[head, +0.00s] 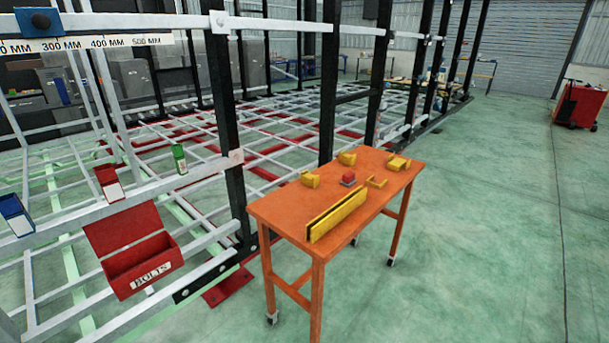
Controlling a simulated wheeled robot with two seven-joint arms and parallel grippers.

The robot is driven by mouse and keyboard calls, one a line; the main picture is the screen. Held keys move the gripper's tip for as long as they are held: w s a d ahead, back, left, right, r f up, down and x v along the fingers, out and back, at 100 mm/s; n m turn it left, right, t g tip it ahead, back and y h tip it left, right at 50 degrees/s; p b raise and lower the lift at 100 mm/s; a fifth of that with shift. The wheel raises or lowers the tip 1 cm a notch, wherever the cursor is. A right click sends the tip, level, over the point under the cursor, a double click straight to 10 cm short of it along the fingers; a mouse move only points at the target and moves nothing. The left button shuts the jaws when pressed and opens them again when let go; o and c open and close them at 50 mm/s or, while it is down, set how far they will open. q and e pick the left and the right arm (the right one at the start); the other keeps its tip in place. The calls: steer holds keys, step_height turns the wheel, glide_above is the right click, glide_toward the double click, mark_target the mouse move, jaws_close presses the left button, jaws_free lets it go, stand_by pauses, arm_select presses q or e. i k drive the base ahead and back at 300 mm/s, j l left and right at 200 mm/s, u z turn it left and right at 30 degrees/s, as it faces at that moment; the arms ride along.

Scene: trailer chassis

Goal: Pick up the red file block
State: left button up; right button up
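Two small red things could be the red file block, and I cannot tell which is meant. One is a red block with a white lower part (109,183), on the pale rail at left between a similar blue block (16,215) and a similar green block (179,158). The other is a small red block with a grey base (348,179), on the orange table (278,212) among yellow pieces. Neither of my grippers shows in the head view.
An open red box marked BOLTS (143,262) hangs by the lower rail (215,236). A long yellow bar (337,216) lies along the table's near side. Black posts (329,80) stand behind the table. The green floor at right is clear up to a red cart (577,105).

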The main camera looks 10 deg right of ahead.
mark_target(348, 179)
steer(key=i+l+u, duration=0.3)
steer(key=l, duration=0.45)
steer(key=l+u, duration=0.3)
steer(key=l, duration=0.5)
steer(key=i+l+u, duration=0.15)
steer(key=l+u, duration=0.2)
steer(key=l, duration=0.5)
